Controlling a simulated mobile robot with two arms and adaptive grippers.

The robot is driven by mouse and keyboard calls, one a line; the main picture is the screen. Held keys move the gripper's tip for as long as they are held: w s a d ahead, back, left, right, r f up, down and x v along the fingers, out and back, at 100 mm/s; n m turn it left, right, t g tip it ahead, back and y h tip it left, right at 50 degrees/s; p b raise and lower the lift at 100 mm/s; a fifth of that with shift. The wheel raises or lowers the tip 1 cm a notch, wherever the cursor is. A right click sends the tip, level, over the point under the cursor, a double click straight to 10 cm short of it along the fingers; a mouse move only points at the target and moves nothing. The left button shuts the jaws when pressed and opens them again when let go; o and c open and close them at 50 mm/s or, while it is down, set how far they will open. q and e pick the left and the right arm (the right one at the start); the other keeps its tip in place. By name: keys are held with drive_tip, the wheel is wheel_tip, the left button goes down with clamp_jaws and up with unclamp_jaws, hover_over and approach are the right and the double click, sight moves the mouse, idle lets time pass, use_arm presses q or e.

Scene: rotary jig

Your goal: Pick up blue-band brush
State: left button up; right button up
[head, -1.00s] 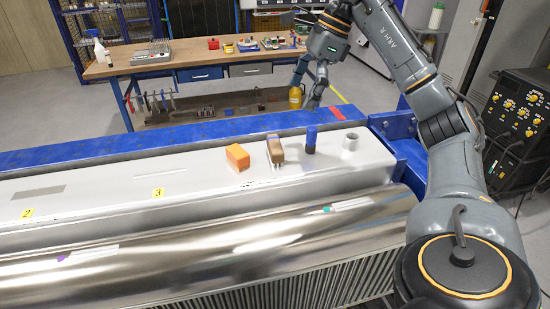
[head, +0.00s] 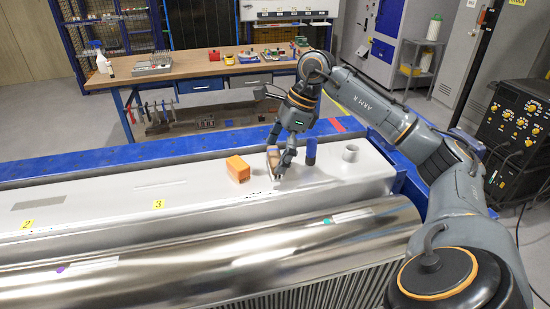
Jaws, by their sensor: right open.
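A brown brush-like block (head: 271,157) stands on the pale top of the long machine, partly hidden by my right gripper. A blue upright cylinder (head: 311,152) with a dark lower part stands just right of it. I cannot make out a blue band on the brown block, so which of the two is the blue-band brush is unclear. My right gripper (head: 279,160) points down at the brown block, its fingers open and overlapping it in the picture. I cannot tell whether they touch it. My left gripper is not in view.
An orange block (head: 238,169) stands left of the brown block, and a grey ring-like part (head: 350,153) stands right of the blue cylinder. A shiny roller (head: 200,240) runs along the front. The machine top further left is mostly clear. A workbench (head: 190,66) stands behind.

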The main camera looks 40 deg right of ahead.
drive_tip(key=shift+f, duration=0.3)
drive_tip(key=c, duration=1.1)
drive_tip(key=shift+r, duration=0.15)
drive_tip(key=shift+w+r+b, duration=0.1)
drive_tip(key=shift+r+b, duration=0.25)
drive_tip(key=shift+r, duration=0.2)
drive_tip(key=shift+c, duration=0.2)
drive_tip(key=s+r, duration=0.1)
drive_tip(key=r, duration=0.1)
drive_tip(key=s+a+r+b, duration=0.1)
drive_tip(key=r, duration=0.1)
drive_tip(key=s+a+r+b, duration=0.1)
drive_tip(key=r, duration=0.1)
drive_tip(key=shift+s+a+r, duration=0.1)
drive_tip(key=shift+s+r, duration=0.2)
drive_tip(key=shift+r, duration=0.1)
drive_tip(key=s+a+r+b, duration=0.1)
drive_tip(key=s+a+r, duration=0.3)
drive_tip(key=s, duration=0.5)
drive_tip(key=shift+a+r, duration=0.35)
drive_tip(key=shift+r, duration=0.15)
drive_tip(key=shift+w, duration=0.1)
